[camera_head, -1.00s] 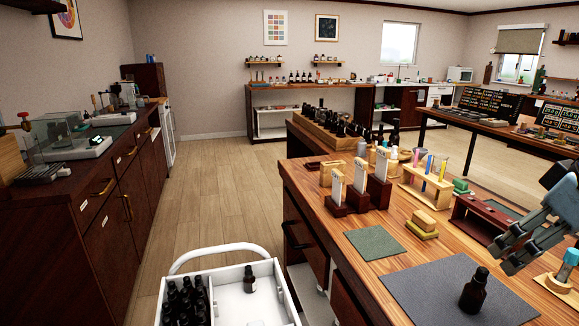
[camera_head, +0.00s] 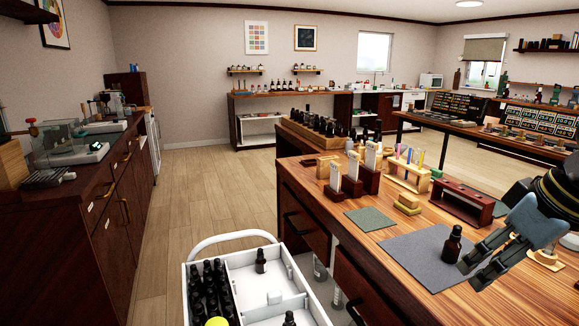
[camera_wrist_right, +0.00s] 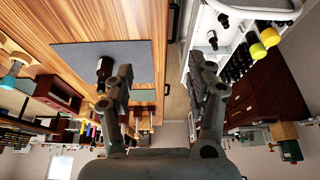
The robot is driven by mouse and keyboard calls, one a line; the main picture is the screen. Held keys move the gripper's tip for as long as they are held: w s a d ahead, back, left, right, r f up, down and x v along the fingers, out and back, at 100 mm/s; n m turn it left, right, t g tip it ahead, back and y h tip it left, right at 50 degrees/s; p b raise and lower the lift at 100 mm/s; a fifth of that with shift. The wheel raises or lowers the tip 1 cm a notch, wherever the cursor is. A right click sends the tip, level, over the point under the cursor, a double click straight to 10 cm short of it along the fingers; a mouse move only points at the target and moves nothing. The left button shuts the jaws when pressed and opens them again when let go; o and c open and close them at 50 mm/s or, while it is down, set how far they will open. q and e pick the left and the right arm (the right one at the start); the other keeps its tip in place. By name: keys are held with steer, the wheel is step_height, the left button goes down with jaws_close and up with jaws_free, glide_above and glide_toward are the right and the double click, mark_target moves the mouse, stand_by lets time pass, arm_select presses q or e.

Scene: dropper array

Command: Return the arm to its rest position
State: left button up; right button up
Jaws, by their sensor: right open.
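My right gripper (camera_head: 470,274) comes in from the right in the head view, its fingers reaching down-left over the front of the wooden bench (camera_head: 390,297). In the right wrist view its fingers (camera_wrist_right: 160,78) stand wide apart with nothing between them. A dark dropper bottle (camera_head: 452,246) stands upright on the grey mat (camera_head: 415,250), just beyond the fingertips in the picture. The bottle also shows in the right wrist view (camera_wrist_right: 104,70), beside one finger; contact cannot be told. My left gripper is not in view.
A white cart (camera_head: 245,262) with several dark bottles stands left of the bench. Wooden racks (camera_head: 408,176), a dark red stand (camera_head: 461,203) and a green mat (camera_head: 370,219) occupy the bench behind the grey mat.

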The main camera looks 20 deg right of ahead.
steer(key=s+a+f+g+h, duration=0.1)
steer(key=s+a+f, duration=1)
steer(key=s, duration=0.2)
step_height(320, 180, down, 34)
steer(key=s+d+g+b, duration=0.1)
steer(key=s+d+b, duration=0.15)
steer(key=b, duration=0.55)
arm_select(q)
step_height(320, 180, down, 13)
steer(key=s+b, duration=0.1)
steer(key=b, duration=0.4)
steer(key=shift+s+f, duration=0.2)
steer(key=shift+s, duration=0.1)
arm_select(e)
steer(key=s+d+f+m+g, duration=0.1)
steer(key=s+f, duration=1.6)
steer(key=f, duration=0.3)
steer(key=shift+s+f+g, duration=0.15)
steer(key=shift+s+g, duration=0.05)
steer(key=shift+g, duration=0.2)
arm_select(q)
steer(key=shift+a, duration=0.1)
